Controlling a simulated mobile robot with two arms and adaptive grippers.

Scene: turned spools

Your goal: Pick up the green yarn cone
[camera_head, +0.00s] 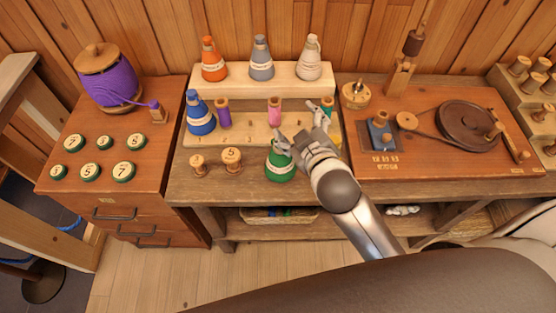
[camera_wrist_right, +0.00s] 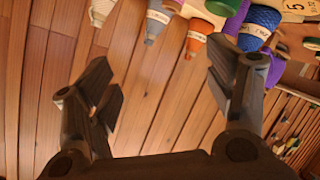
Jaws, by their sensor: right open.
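The green yarn cone (camera_head: 280,168) stands upright near the front edge of the middle bench, with its upper part partly behind my right gripper. My right gripper (camera_head: 299,129) is above and just right of the cone in the head view. Its fingers are spread, and it looks empty. In the wrist view the open right gripper (camera_wrist_right: 160,75) has only wood planks between its fingers. A green shape (camera_wrist_right: 222,6) is cut off at the top of that view; I cannot tell whether it is the cone. My left gripper is not in view.
A blue cone (camera_head: 200,114) and small spools stand on the lower step. Orange (camera_head: 213,60), grey (camera_head: 261,58) and cream (camera_head: 310,58) cones stand on the raised shelf (camera_head: 240,78) behind. Two wooden spools (camera_head: 231,157) stand left of the green cone. A winding machine (camera_head: 468,122) is at right.

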